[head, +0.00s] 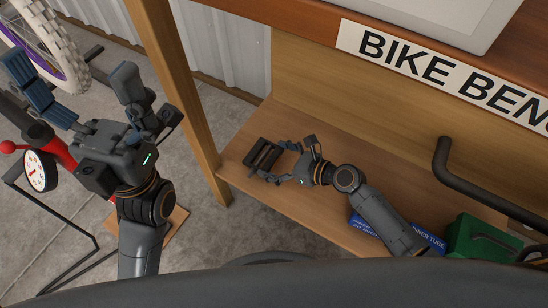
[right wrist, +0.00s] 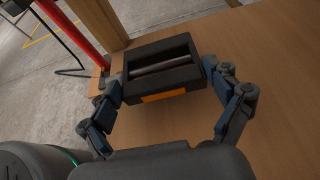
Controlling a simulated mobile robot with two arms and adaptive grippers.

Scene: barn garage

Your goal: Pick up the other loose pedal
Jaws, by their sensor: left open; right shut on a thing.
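A black pedal (head: 263,157) with an orange reflector is at the left end of the bench's lower wooden shelf. In the right wrist view the pedal (right wrist: 161,72) sits between the two fingers of my right gripper (right wrist: 165,90). My right gripper (head: 276,161) is shut on it, with the fingers at its two sides. I cannot tell whether the pedal touches the shelf. My left gripper (head: 85,88) is open and empty, raised to the left of the bench post.
The wooden shelf (head: 240,150) also bears blue inner tube boxes (head: 424,238) and a green toolbox (head: 475,238) at right. A wooden post (head: 180,90) stands between my arms. A red floor pump with a gauge (head: 40,170) and a bike wheel (head: 45,45) are at left.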

